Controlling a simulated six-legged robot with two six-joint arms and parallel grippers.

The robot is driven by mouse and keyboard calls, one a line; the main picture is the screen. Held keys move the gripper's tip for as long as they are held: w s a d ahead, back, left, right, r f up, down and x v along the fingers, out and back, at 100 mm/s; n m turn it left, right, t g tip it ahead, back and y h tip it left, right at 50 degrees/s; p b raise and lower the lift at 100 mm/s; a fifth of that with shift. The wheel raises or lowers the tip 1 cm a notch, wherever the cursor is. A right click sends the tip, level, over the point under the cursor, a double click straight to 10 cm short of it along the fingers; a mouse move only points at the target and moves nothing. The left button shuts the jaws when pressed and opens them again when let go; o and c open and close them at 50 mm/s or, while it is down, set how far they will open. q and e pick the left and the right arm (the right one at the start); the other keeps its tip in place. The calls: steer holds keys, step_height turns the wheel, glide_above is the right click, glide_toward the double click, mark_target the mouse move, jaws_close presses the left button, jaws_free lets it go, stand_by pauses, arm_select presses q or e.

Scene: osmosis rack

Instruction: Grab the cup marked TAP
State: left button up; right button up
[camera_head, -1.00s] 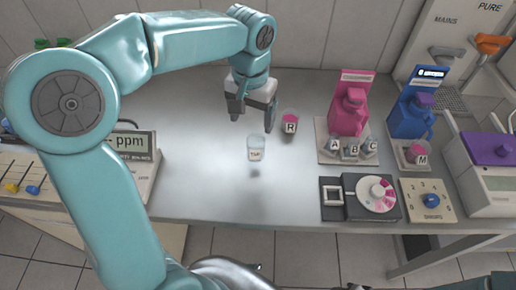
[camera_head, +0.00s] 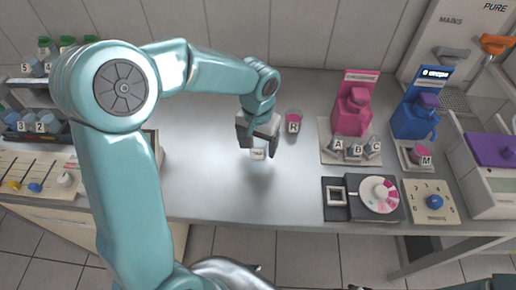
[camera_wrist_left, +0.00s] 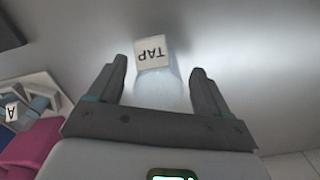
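The cup marked TAP (camera_head: 258,153) stands on the grey bench, a clear cup with a white label, partly hidden by my gripper in the head view. In the left wrist view the cup (camera_wrist_left: 155,80) lies between the two fingers, with its label beyond the fingertips. My left gripper (camera_head: 259,143) is right at the cup. The fingers (camera_wrist_left: 158,78) are open, with gaps visible on both sides of the cup. My right gripper is not in view.
A cup marked R (camera_head: 293,122) stands just behind and right of my gripper. Cups A, B and C stand on a tray (camera_head: 330,157) by the pink dispenser (camera_head: 351,112). A dial box (camera_head: 362,198) is at front right. Bench between is clear.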

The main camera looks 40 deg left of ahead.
arm_select(q)
steer(key=shift+w, duration=0.1)
steer(key=c, duration=0.9)
steer(key=shift+r, duration=0.15)
